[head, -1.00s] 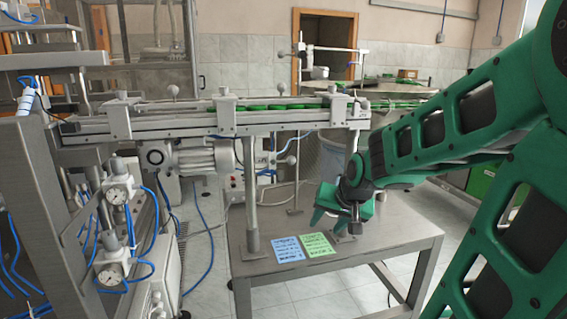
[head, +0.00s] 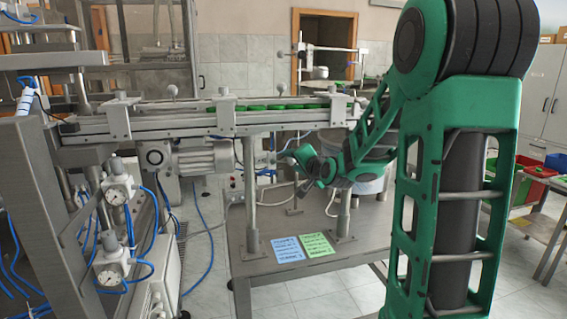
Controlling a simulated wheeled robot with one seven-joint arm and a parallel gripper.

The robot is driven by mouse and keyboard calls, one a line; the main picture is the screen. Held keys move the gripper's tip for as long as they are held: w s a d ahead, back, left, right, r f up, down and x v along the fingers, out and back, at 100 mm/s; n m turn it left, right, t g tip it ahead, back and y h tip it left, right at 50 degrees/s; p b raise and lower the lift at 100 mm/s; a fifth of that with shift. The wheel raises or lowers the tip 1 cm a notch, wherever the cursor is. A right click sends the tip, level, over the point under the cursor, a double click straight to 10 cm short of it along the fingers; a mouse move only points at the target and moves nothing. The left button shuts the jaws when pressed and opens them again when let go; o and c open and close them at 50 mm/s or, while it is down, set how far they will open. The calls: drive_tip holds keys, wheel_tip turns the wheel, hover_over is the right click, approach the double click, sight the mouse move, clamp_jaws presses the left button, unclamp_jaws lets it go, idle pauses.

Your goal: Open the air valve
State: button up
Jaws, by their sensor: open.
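I cannot clearly make out the air valve. Blue air hoses (head: 263,172) run behind the conveyor, beside a small control box (head: 236,183) with red spots, partly hidden by a steel post. Two round pressure gauges (head: 115,195) with blue hoses are mounted on the left frame. My gripper (head: 297,166) is open, with nothing seen in it. It is below the conveyor's right part, over the back of the steel table, pointing left toward the blue hoses. Its fingertips are small, and any contact cannot be told.
The conveyor (head: 190,122) with green caps (head: 262,107) runs just above my gripper. Its steel posts (head: 250,200) stand on the table (head: 262,270), close by. Blue and green notes (head: 317,245) lie on the table. The table's front is otherwise clear.

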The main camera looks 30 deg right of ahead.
drive_tip(key=x, duration=0.6)
clamp_jaws()
